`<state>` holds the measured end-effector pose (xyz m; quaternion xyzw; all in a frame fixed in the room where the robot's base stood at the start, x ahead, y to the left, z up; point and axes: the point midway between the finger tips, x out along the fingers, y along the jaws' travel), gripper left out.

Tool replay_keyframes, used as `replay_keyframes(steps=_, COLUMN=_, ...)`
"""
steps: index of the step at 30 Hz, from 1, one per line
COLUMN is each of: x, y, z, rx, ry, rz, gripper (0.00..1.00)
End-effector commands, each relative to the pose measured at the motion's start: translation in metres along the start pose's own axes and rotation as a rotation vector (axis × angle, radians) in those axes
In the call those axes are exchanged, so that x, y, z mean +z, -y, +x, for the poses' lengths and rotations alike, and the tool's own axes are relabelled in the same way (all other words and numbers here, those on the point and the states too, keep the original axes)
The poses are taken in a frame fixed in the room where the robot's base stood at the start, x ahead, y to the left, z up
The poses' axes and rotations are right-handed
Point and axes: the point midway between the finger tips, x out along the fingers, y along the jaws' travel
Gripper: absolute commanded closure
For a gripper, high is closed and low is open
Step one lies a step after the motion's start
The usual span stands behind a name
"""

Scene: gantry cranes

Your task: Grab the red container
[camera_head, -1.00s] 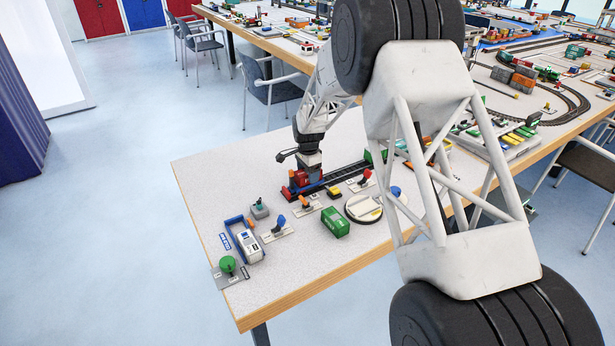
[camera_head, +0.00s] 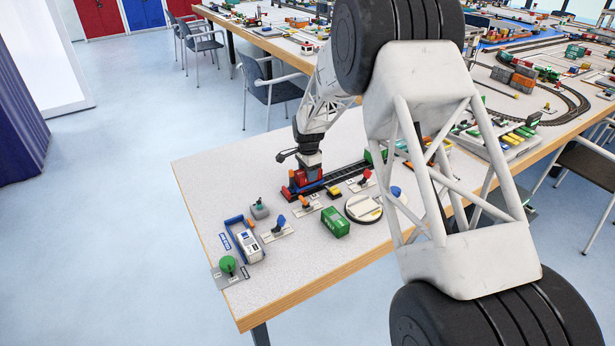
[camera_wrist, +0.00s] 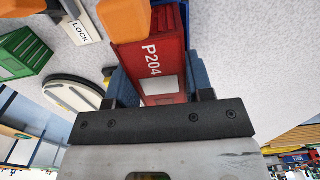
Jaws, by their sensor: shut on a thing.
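The red container (camera_wrist: 155,62), marked P204, is in the upper middle of the wrist view, with an orange part over its top left corner. My gripper (camera_wrist: 160,82) has one blue-grey finger on each side of it and is shut on it.
A green container (camera_head: 335,222) and a white round turntable (camera_head: 364,208) stand nearer the front edge. A blue-framed white device (camera_head: 248,243) and a green knob (camera_head: 228,264) are at the left. The black track (camera_head: 340,174) runs to the right. The table's far left corner is clear.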

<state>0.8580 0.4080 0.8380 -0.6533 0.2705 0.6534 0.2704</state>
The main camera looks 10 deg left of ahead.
Motion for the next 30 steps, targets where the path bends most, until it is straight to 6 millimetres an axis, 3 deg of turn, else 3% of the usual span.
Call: replay_keyframes(steps=30, x=0.000, y=0.000, z=-0.068, rx=-0.001, ry=0.000, rz=0.000, gripper=0.73)
